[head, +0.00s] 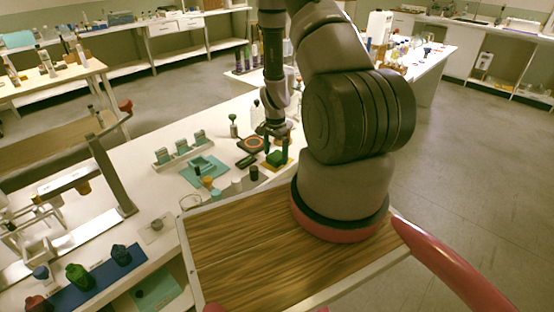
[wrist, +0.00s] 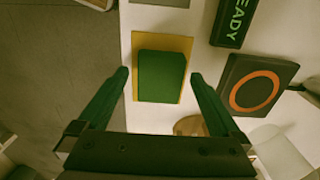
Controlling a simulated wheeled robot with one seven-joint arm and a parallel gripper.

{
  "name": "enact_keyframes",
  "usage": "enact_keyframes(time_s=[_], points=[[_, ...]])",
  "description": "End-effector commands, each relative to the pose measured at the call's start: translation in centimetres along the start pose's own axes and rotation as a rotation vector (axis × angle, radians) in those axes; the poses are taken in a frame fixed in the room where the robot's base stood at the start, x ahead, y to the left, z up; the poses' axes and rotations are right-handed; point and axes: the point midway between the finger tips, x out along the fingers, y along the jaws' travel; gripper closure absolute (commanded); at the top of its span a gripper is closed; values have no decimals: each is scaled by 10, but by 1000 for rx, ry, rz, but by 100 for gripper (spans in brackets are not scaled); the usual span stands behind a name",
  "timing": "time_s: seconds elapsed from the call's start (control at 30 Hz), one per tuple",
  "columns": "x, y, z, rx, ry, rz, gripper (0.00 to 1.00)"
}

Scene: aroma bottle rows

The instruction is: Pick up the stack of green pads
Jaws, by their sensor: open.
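The stack of green pads (wrist: 161,77) shows in the wrist view as a dark green block on a yellow mat (wrist: 187,49). In the head view the green stack (head: 276,158) sits on the white table, right under my gripper. My gripper (wrist: 160,75) is open, with one fingertip on each side of the stack at its near end. Gaps show between the fingers and the pads, and nothing is held. How far the fingertips are above the table is hard to tell.
A dark square device with an orange ring (wrist: 254,89) and a dark READY sign (wrist: 233,20) lie right of the stack in the wrist view. Small bottles (head: 236,185) stand in front of the stack in the head view. The table edge and floor (wrist: 50,70) are to the left.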

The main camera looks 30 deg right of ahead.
Motion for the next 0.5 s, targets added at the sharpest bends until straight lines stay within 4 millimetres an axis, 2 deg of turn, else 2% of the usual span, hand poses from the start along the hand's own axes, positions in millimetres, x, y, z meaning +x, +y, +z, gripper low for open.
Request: enact_keyframes(time_s=[0.27, 0.3, 0.5], points=[[5, 0, 0, 1, 0, 0, 0], [5, 0, 0, 1, 0, 0, 8], [5, 0, 0, 1, 0, 0, 80]])
